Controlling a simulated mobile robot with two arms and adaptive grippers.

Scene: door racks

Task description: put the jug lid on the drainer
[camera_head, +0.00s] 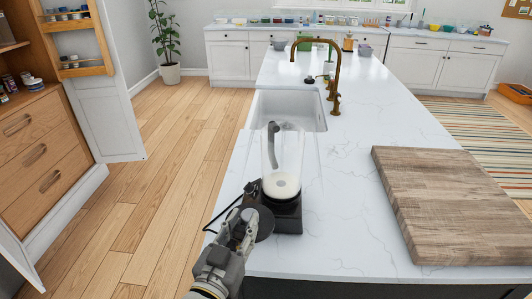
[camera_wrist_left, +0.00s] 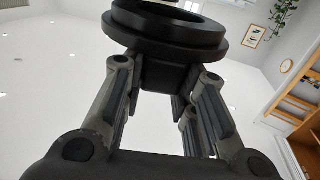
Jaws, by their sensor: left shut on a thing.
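The jug lid is a black round piece that shows in the head view (camera_head: 264,223) and, from below as a wide ring, in the left wrist view (camera_wrist_left: 165,38). My left gripper (camera_head: 245,213) is shut on it at the near edge of the white island; in the wrist view its fingers (camera_wrist_left: 165,88) close around the block under the ring. The lid is just left of and in front of a clear jug (camera_head: 297,153) on a black base (camera_head: 288,219). I cannot pick out a drainer with certainty. My right gripper is not in view.
A white sink (camera_head: 308,116) with a brass tap (camera_head: 335,75) lies behind the jug. A thick wooden board (camera_head: 450,205) is on the right of the island. A black cord (camera_head: 222,214) is beside the base. The worktop between jug and board is clear.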

